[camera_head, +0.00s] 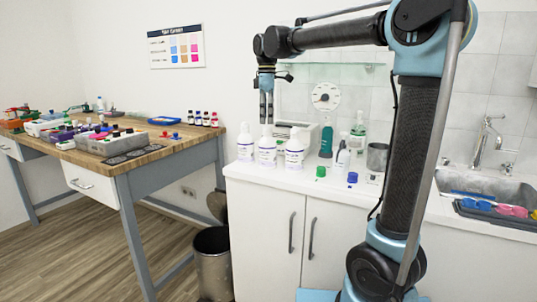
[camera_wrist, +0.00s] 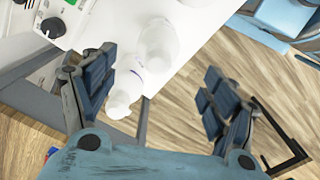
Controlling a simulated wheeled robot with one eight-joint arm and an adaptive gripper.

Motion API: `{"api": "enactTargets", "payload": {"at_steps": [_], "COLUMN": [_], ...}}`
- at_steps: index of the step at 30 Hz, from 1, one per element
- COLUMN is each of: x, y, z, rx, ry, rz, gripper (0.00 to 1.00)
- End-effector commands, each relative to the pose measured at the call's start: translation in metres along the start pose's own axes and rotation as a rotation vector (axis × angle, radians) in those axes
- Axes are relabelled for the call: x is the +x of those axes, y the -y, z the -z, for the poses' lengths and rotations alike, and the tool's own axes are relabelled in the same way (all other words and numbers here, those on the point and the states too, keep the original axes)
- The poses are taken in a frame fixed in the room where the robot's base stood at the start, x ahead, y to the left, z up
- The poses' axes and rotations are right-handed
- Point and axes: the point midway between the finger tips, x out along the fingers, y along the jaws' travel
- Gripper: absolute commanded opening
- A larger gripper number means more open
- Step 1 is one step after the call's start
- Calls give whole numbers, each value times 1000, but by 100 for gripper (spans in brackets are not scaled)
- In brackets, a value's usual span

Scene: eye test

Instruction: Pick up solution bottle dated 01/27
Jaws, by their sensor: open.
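Three white solution bottles with white caps stand at the left end of the white counter: a left one (camera_head: 245,147), a middle one (camera_head: 267,151) and a right one (camera_head: 294,153). Their labels are too small to read, so I cannot tell which is dated 01/27. My gripper (camera_head: 266,118) points down just above the middle bottle's cap. In the wrist view my gripper (camera_wrist: 160,65) is open and empty, its fingers apart. A near white bottle (camera_wrist: 122,95) and a farther one (camera_wrist: 158,42) show between the fingers, nearer the left one.
A white scale (camera_head: 297,132) stands behind the bottles. A sink (camera_head: 500,183) is far right. A wooden bench (camera_head: 165,143) with bins stands left, a trash bin (camera_head: 213,265) between.

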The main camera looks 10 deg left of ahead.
Motion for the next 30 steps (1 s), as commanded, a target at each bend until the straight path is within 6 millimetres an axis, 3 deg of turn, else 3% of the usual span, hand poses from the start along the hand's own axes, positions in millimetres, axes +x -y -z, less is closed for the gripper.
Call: {"api": "enactTargets", "payload": {"at_steps": [6,14,22,30], "x": [32,47,82,94], "y": [0,-1,-4,-4], "z": [0,0,-1,-1], "rx": [0,1,1,2], "ry": [0,0,0,0], "rz": [0,0,0,0], "gripper": [79,79,79,79]}}
